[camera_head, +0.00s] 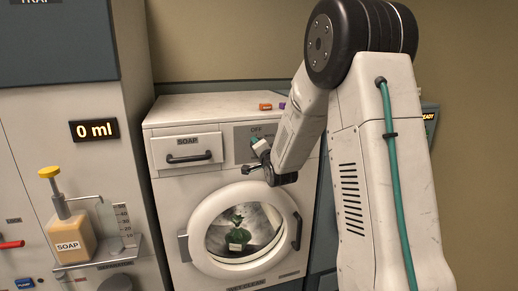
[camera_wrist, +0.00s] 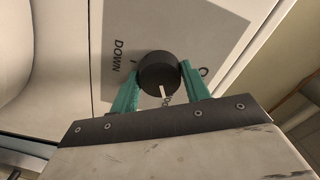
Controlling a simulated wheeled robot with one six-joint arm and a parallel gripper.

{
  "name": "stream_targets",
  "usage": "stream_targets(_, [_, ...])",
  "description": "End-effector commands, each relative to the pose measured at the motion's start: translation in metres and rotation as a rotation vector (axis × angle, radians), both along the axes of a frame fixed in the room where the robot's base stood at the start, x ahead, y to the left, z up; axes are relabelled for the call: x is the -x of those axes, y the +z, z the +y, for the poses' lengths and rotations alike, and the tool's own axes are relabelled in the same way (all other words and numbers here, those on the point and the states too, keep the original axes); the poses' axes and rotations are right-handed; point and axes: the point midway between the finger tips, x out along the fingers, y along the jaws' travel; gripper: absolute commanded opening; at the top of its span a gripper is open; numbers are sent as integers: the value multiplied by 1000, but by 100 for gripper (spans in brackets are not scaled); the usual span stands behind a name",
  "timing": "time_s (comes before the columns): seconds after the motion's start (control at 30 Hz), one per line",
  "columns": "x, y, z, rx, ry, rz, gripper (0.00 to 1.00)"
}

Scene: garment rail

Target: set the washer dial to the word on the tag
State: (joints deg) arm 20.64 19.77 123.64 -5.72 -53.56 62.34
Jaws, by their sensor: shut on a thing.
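The white washer (camera_head: 185,108) stands in the middle of the head view. Its round glass door (camera_head: 197,228) is shut, with a green garment (camera_head: 236,218) behind it. A pale tag (camera_head: 238,236) shows on the garment; its word is too small to read. My gripper (camera_head: 257,148) is at the dial panel (camera_head: 243,131), under the word OFF. In the wrist view my gripper (camera_wrist: 160,76) has its teal fingers shut on the dark round dial (camera_wrist: 157,68), one on each side. The dial's white mark points toward my palm. DOWN is readable on the panel; other words are partly hidden.
The SOAP drawer (camera_head: 188,149) is shut, left of the dial. Orange (camera_head: 265,107) and purple (camera_head: 282,106) pieces lie on the washer top. A soap bottle (camera_head: 72,236) stands on the left unit, beneath a 0 ml display (camera_head: 95,130).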

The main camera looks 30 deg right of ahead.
Motion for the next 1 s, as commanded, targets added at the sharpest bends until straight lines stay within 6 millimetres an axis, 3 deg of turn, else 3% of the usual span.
stream_targets(0.5, [0, 0, 0, -18, -1, -4, 24])
stream_targets(0.53, [0, 0, 0, -18, -1, -4, 52])
stream_targets(0.6, [0, 0, 0, -18, -1, -4, 68])
stream_targets(0.87, [0, 0, 0, -18, 0, -5, 68])
stream_targets(1.0, [10, 1, 3, -18, 0, -7, 68])
